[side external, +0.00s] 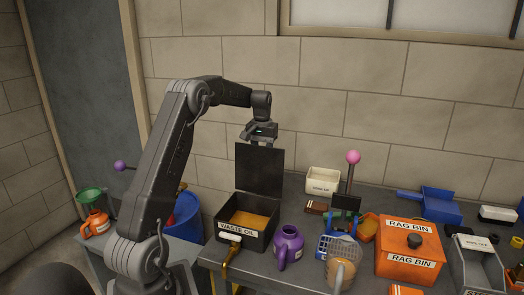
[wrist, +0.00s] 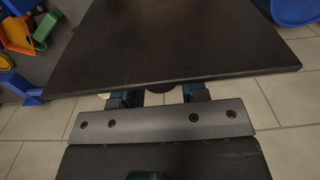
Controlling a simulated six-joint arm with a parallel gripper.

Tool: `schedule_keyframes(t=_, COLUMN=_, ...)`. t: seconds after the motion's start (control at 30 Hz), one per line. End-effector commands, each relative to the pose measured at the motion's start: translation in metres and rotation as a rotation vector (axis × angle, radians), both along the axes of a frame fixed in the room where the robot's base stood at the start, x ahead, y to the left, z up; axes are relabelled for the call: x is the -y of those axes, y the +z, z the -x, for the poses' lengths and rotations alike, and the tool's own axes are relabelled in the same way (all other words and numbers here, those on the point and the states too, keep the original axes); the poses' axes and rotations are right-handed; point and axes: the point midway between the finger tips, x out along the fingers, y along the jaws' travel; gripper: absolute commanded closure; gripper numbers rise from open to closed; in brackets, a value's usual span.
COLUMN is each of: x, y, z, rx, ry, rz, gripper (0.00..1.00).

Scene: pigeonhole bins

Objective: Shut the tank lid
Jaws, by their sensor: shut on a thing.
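The tank is a black open box labelled "WASTE OIL" (side external: 262,243) with amber liquid inside. Its flat black lid (side external: 259,172) stands upright at the back of the tank, open. My gripper (side external: 262,143) is at the lid's top edge and is shut on it. In the wrist view the lid (wrist: 185,45) spreads away beyond my gripper (wrist: 160,96), whose fingers meet its near edge. A small dark rounded part shows between the fingers. The exact contact is partly hidden.
A pink-topped lever (side external: 353,157), a cream bin (side external: 323,181) and an orange rag bin (side external: 409,250) stand further right. The wall is behind.

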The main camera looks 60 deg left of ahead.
Motion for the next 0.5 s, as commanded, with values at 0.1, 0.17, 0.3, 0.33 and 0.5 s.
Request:
schedule_keyframes(t=0.1, x=0.0, y=0.001, z=0.0, rx=0.001, ry=0.0, rz=-0.001, gripper=1.0)
schedule_keyframes(t=0.17, x=0.001, y=0.001, z=0.0, rx=0.004, ry=0.0, rz=-0.004, gripper=1.0)
schedule_keyframes(t=0.3, x=0.003, y=0.002, z=0.003, rx=0.02, ry=0.0, rz=-0.02, gripper=1.0)
schedule_keyframes(t=0.33, x=0.004, y=0.003, z=0.004, rx=0.025, ry=0.0, rz=-0.025, gripper=1.0)
schedule_keyframes(t=0.5, x=0.013, y=0.005, z=0.013, rx=0.078, ry=0.0, rz=-0.078, gripper=1.0)
